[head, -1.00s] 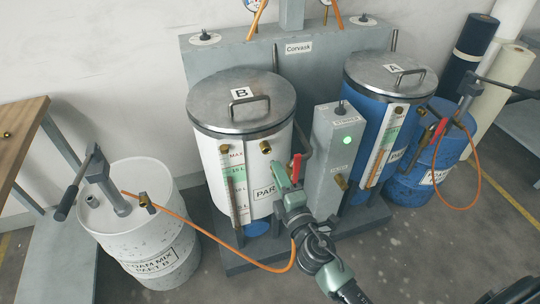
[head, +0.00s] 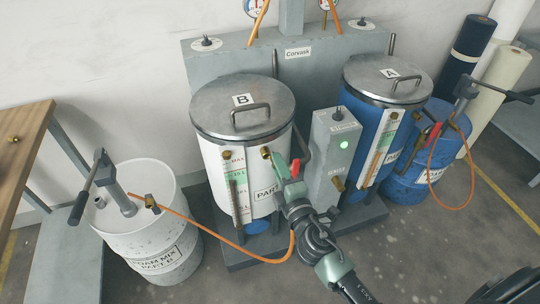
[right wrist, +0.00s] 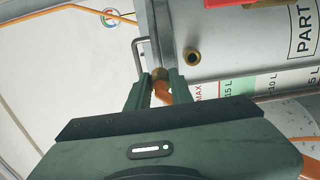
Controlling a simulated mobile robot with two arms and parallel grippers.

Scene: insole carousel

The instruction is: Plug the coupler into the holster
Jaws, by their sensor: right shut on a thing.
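My right gripper (head: 277,157) reaches up to the front of tank B (head: 214,182). In the right wrist view its green fingers (right wrist: 160,90) are shut on the end of an orange hose with a brass coupler (right wrist: 158,74) at its tip. The coupler's far end shows past the fingertips, apart from the open brass port (right wrist: 192,55) on the tank. That port (head: 266,152) also shows in the head view, just above the fingertips. Another brass fitting (head: 338,184) is on the grey box between the tanks. I cannot tell which fitting is the holster. My left gripper is out of view.
A red lever (head: 296,168) stands close beside the right fingers. Tank A (head: 364,125) and a blue drum (head: 413,185) stand at right. A wooden table (head: 25,150) is at left.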

